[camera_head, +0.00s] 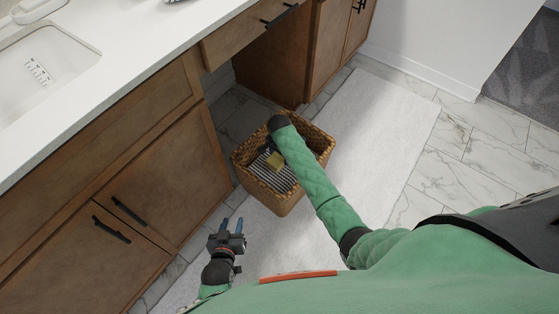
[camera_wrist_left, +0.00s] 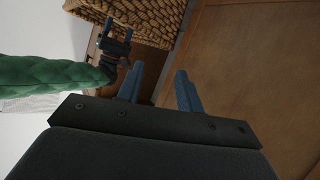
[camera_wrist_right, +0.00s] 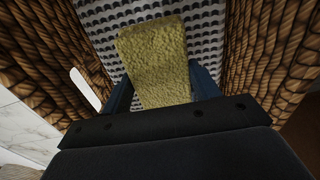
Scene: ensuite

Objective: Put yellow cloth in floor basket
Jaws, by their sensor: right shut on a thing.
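The yellow cloth (camera_wrist_right: 155,62) is between the fingers of my right gripper (camera_wrist_right: 160,90), which is shut on it. In the head view the cloth (camera_head: 275,161) shows inside the woven floor basket (camera_head: 284,203), over a black-and-white patterned lining or cloth. The basket's woven walls (camera_wrist_right: 265,50) rise on both sides of my right gripper in the right wrist view. Whether the yellow cloth touches the bottom is unclear. My left gripper (camera_head: 230,226) is open and empty, near the cabinet front, lower left of the basket. The basket also shows in the left wrist view (camera_wrist_left: 140,20).
Wooden cabinets (camera_head: 150,180) with black handles stand at the left under a white counter (camera_head: 130,60) with a sink (camera_head: 45,65).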

